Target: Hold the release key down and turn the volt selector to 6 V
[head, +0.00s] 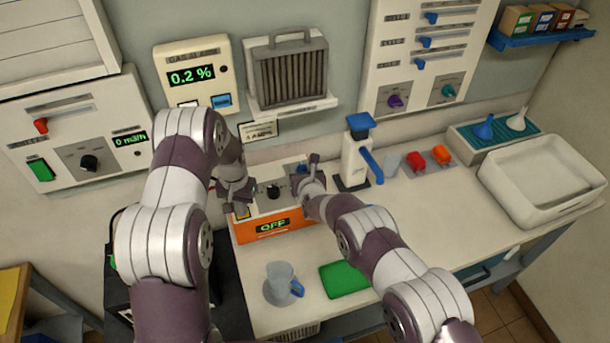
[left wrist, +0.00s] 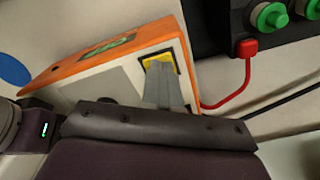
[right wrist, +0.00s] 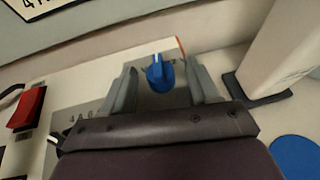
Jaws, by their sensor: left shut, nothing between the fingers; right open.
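The orange and white charger (head: 268,236) stands on the bench and its display reads OFF. My left gripper (head: 241,208) is shut and empty, its fingertips over the yellow key (left wrist: 153,62) at the charger's front corner. They appear to touch the key; how far it is pressed cannot be told. My right gripper (head: 305,176) is open at the charger's right side. In the right wrist view its fingers stand either side of a blue knob (right wrist: 160,75) with a white pointer, apart from it. The scale lettering there is partly hidden and unreadable.
A black knob (head: 273,191) sits between my grippers, and a red switch (right wrist: 27,108) is on the charger's panel.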

